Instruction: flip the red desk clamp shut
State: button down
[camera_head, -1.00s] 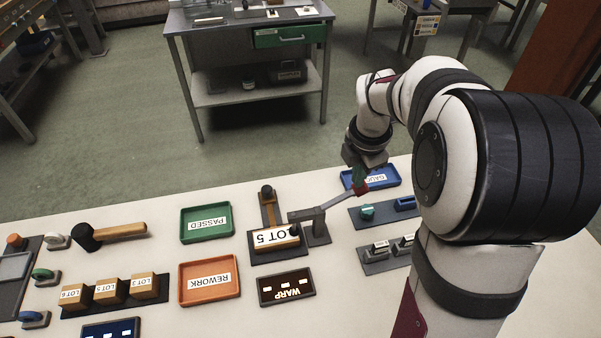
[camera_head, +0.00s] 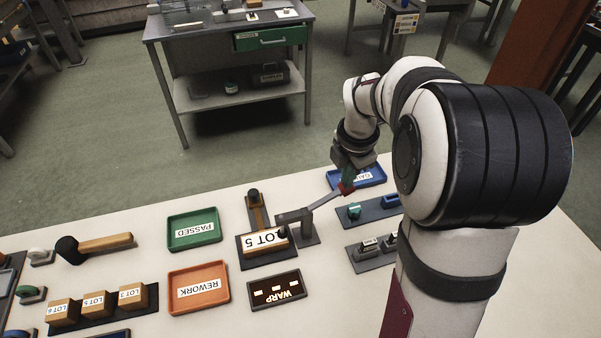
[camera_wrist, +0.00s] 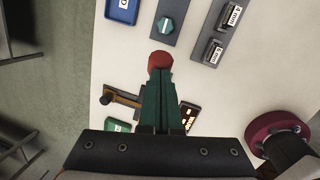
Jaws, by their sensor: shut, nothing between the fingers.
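The desk clamp stands right of the LOT 5 block (camera_head: 264,241) in the head view. Its grey bar (camera_head: 292,215) reaches left over the block's right end. Its grey handle (camera_head: 322,200) slants up to the right and ends in a red tip (camera_head: 347,188). My gripper (camera_head: 347,181) is shut and empty, pointing down at the red tip. In the wrist view the green fingers (camera_wrist: 161,85) are together, with the red knob (camera_wrist: 160,61) just beyond their ends. I cannot tell whether they touch it. The handle is mostly hidden behind the fingers there.
A blue tray (camera_head: 358,177) lies behind the red tip. A panel with a teal knob (camera_head: 354,210) is right of the clamp. The green PASSED tray (camera_head: 194,245), orange REWORK tray (camera_head: 198,308) and WARP sign (camera_head: 281,304) lie to the left and front.

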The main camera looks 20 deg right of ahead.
jog(key=d+v, duration=0.2)
jog(key=v, duration=1.1)
jog(key=shift+s, duration=0.2)
